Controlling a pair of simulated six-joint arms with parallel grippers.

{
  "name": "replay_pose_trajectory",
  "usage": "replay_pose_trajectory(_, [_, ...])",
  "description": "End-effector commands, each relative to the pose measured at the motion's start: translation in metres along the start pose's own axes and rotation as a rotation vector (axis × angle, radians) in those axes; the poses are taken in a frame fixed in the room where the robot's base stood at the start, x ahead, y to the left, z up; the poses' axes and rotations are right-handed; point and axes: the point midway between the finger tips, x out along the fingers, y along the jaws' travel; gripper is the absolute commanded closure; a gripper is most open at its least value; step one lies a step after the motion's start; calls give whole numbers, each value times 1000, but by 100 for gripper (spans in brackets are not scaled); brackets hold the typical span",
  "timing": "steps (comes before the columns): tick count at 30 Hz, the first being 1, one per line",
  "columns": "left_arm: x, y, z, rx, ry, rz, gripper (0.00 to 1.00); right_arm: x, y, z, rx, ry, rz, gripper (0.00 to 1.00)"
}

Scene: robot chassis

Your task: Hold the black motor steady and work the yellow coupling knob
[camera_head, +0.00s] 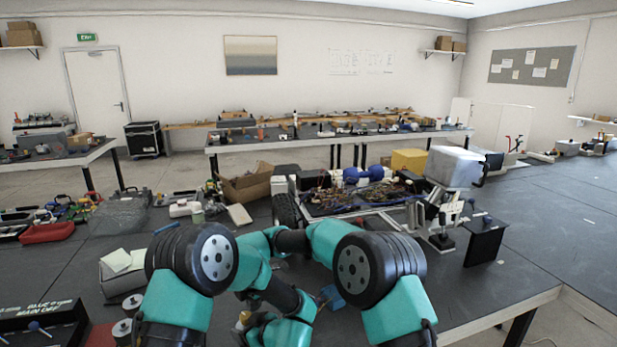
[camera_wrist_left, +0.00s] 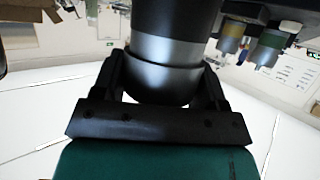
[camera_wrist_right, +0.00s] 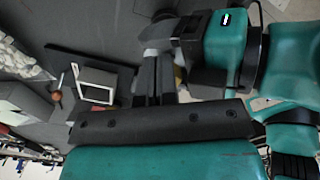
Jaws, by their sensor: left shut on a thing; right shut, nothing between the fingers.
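The black motor (camera_wrist_left: 165,82), a thick dark cylinder with a grey band, fills the upper middle of the left wrist view. My left gripper (camera_wrist_left: 160,70) is shut around it, one finger on each side. My right gripper (camera_wrist_right: 156,72) is shut and empty in the right wrist view. A small yellow patch (camera_wrist_right: 178,76) shows just beside its fingers, partly hidden; I cannot tell whether it is the coupling knob or whether they touch. In the head view a small yellow part (camera_head: 243,319) shows among my arms low in the middle. My fingertips are hidden there.
A wheeled chassis (camera_head: 335,209) with wiring stands on the dark table beyond my arms. A cardboard box (camera_head: 247,187) is left of it. A white box (camera_head: 455,167) on a stand and a black panel (camera_head: 485,243) are right. The table's right front is clear.

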Motion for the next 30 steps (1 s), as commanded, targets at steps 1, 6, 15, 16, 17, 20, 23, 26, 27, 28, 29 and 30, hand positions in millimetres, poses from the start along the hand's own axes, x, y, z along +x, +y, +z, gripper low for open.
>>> replay_pose_trajectory(1, [-1,0,0,0,-1,-1,92,16,-7,0,-8,3,-32,100])
replay_pose_trajectory(6, [0,0,0,0,-1,-1,92,17,-7,2,-8,4,-33,100])
replay_pose_trajectory(15, [1,-1,0,-3,0,-3,92,17,-7,7,-9,4,-33,100])
replay_pose_trajectory(16, [1,-1,0,-3,0,-3,92,17,-7,7,-9,4,-33,100])
replay_pose_trajectory(17, [1,-1,0,-4,0,-3,92,17,-7,7,-9,4,-33,100])
replay_pose_trajectory(20, [1,-1,-1,-4,0,-4,92,17,-7,7,-9,4,-33,100])
replay_pose_trajectory(23, [1,-2,-1,-5,0,-5,92,15,-7,7,-9,3,-32,100])
replay_pose_trajectory(26, [2,-2,-1,-5,0,-6,92,9,-6,7,-9,3,-33,100])
replay_pose_trajectory(27, [2,-2,-1,-5,0,-6,92,6,-6,7,-9,3,-33,100])
replay_pose_trajectory(28, [2,-2,-1,-5,0,-6,92,3,-6,7,-8,3,-33,100])
replay_pose_trajectory(29, [2,-2,-1,-5,1,-5,92,0,-6,8,-8,3,-32,100])
replay_pose_trajectory(30, [2,-2,-1,-4,1,-5,92,-4,-6,8,-7,3,-30,100])
